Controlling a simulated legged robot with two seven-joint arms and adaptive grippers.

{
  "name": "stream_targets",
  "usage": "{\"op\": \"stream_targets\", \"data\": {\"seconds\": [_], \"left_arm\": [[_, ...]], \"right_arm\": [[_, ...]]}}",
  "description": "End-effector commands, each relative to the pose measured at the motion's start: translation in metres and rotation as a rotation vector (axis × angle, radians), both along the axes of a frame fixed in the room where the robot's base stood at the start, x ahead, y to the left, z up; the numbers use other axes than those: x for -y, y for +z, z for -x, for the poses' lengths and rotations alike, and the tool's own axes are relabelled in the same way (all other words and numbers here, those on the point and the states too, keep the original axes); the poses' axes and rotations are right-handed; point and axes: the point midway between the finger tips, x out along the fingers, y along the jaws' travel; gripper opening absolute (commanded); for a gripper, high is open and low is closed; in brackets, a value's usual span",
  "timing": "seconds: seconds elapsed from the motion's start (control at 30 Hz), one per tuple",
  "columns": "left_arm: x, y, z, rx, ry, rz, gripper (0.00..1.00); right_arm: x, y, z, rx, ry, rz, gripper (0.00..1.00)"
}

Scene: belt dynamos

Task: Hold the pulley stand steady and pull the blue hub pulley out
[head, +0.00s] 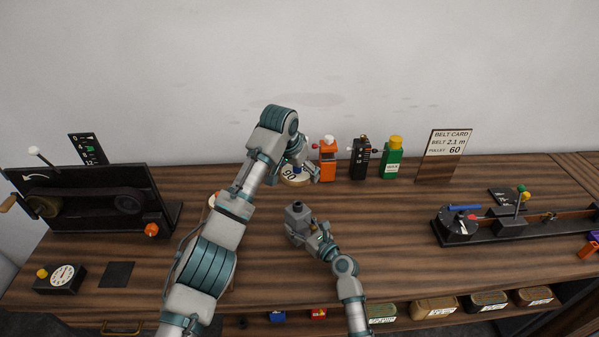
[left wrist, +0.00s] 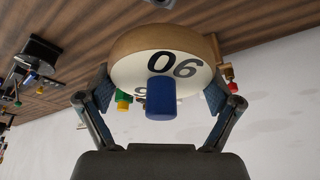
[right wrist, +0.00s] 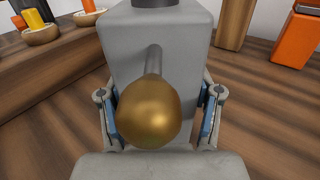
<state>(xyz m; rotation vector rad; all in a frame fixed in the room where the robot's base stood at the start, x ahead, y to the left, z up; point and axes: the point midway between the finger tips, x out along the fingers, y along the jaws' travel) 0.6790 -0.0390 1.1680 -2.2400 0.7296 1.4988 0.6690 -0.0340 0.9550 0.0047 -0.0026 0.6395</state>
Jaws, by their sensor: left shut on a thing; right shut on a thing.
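The pulley with the blue hub (left wrist: 161,97) has a tan rim and a pale face marked 90. My left gripper (left wrist: 158,92) is shut on its rim, one finger on each side. In the head view the pulley (head: 293,178) is at the back of the bench, apart from the stand. The pulley stand (right wrist: 155,40) is a grey block with a brass knob on a rod. My right gripper (right wrist: 160,118) is shut on its sides. In the head view the stand (head: 297,218) is mid-bench, partly hidden by my right gripper (head: 314,238).
An orange bottle (head: 327,160), a black device (head: 359,160) and a green bottle (head: 392,160) stand behind. A belt card (head: 446,150) stands at back right. A black belt machine (head: 95,200) is left, a dial rig (head: 460,224) right.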

Motion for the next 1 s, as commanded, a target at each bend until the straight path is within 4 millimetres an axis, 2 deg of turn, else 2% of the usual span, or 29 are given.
{"op": "stream_targets", "data": {"seconds": [0.47, 1.0], "left_arm": [[0.001, 0.042, -0.001, 0.002, -0.001, 0.001, 0.38], [0.001, 0.045, -0.002, 0.002, -0.001, 0.001, 0.38]], "right_arm": [[0.0, -0.003, 0.0, -0.005, 0.001, 0.001, 0.0], [0.0, -0.003, 0.0, -0.006, 0.0, 0.002, 0.0]]}}
